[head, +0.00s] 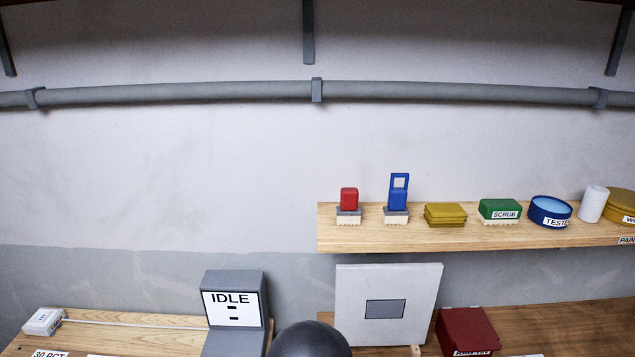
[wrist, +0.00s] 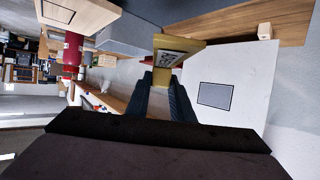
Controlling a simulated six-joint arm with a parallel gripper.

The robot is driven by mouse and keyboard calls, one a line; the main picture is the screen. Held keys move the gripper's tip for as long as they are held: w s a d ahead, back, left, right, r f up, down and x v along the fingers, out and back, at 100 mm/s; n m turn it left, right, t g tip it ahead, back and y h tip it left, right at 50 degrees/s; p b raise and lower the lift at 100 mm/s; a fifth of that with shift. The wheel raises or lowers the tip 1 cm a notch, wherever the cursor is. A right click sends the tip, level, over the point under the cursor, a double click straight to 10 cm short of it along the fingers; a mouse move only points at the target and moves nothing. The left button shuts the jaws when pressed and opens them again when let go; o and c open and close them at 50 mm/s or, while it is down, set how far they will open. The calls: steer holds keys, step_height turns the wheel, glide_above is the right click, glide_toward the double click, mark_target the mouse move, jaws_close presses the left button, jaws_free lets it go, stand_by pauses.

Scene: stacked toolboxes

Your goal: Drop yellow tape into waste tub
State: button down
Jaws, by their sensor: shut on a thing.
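In the wrist view my gripper (wrist: 172,88) has its two dark fingers shut on a yellow thing (wrist: 187,46), which looks like the yellow tape. It sticks out beyond the fingertips, tilted, with a paler face showing. The fingers hide part of it. In the head view neither the fingers nor the held thing shows. A yellow round tub (head: 620,204) stands at the right end of the shelf. Its label begins with "W" and is cut off by the picture edge, so I cannot tell if it is the waste tub.
The wooden shelf (head: 480,238) holds red and blue blocks, yellow pads (head: 445,214), a green block, a blue tub (head: 550,208) and a white roll (head: 592,203). Below stand a grey "IDLE" box (head: 234,285), a white panel (head: 387,278) and a dark red box (head: 466,328).

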steer(key=d+m+g+h, duration=0.1)
steer(key=d+m+g, duration=0.1)
steer(key=d, duration=0.5)
steer(key=s+d+f+m+g+h+b, duration=0.1)
steer(key=d+m+g, duration=0.2)
steer(key=d, duration=0.5)
steer(key=d+f+m+g, duration=0.1)
steer(key=d+m+g, duration=0.2)
steer(key=d, duration=0.4)
steer(key=shift+s+d+g+h, duration=0.4)
steer(key=shift+g, duration=0.1)
steer(key=w+d+r+m, duration=0.1)
steer(key=w+d+r, duration=0.4)
steer(key=w, duration=0.2)
steer(key=shift+w+d+g+b, duration=0.3)
steer(key=shift+w+d+g, duration=0.1)
steer(key=shift+f, duration=0.15)
step_height(320, 180, down, 6)
steer(key=b, duration=0.5)
steer(key=shift+b, duration=0.3)
